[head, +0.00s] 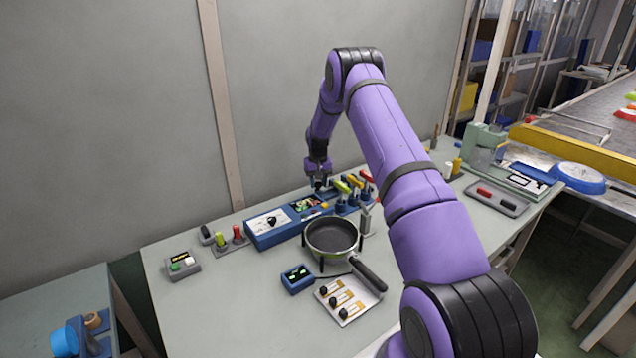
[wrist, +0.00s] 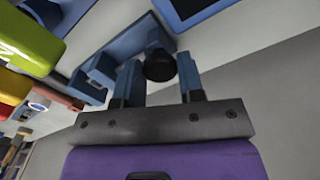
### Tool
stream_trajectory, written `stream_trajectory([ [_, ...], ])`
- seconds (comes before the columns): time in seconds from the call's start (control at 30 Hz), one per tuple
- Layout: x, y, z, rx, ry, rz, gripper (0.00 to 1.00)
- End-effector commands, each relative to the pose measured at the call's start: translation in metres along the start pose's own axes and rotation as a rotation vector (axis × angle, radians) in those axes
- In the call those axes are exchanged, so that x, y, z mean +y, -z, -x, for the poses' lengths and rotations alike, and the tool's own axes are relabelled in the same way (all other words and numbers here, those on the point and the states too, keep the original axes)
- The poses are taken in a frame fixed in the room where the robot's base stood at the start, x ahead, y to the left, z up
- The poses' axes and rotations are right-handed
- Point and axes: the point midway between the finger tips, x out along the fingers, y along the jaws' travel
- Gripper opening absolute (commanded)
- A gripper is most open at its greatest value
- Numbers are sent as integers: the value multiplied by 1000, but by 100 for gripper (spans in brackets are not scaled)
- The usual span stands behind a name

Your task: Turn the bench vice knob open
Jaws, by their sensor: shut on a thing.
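My purple gripper (head: 318,181) is at the back of the bench, near the wall, pointing down. In the wrist view its two blue-grey fingers (wrist: 160,66) stand on either side of a round black knob (wrist: 160,65) and are shut on it. The blue bench vice (wrist: 128,42) lies around and behind the knob, partly hidden by the fingers. In the head view the knob and vice are too small and too covered by the gripper to make out clearly.
Yellow and red handled blue blocks (head: 354,182) stand close right of my gripper. A blue panel box (head: 268,229) lies in front. A dark pan (head: 332,236) stands nearer the front, by a small blue box (head: 298,279).

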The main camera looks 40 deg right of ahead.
Motion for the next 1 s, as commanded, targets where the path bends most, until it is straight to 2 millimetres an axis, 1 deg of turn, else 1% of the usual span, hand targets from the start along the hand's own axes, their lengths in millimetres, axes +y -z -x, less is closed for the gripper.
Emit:
stream_trajectory([
  [0.6, 1, 1, 1, 4, -1, 585, 12],
  [1.0, 1, 1, 1, 4, -1, 943, 12],
])
